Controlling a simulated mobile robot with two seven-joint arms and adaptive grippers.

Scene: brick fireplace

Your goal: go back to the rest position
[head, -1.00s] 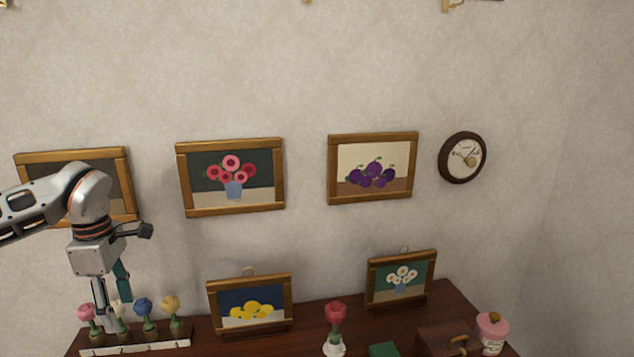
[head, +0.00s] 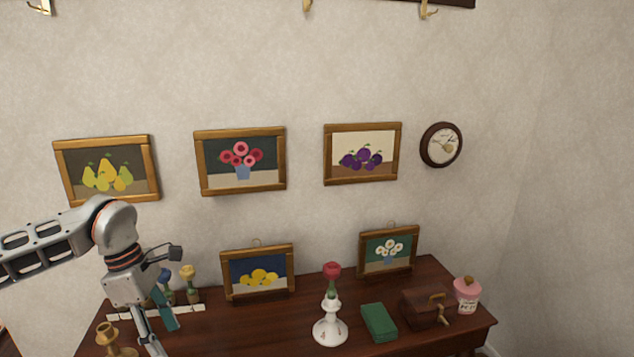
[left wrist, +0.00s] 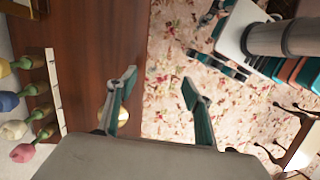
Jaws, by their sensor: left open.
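My left gripper (head: 160,330) is at the lower left of the head view, in front of the flower stand and over the left part of the dresser. Its jaws are open and empty. In the left wrist view the two teal-padded fingers (left wrist: 158,88) stand apart, with the dresser's edge and the flowered carpet beyond. My forearm comes in from the left edge and hides part of the flower stand (head: 190,310). My right arm and gripper are in neither view.
The dark wooden dresser (head: 262,330) carries a brass candlestick (head: 108,338), a white vase (head: 330,328) with a rose, a green book (head: 379,321), a chest (head: 424,308) and a pink jar (head: 467,294). Framed pictures and a clock (head: 441,145) hang above.

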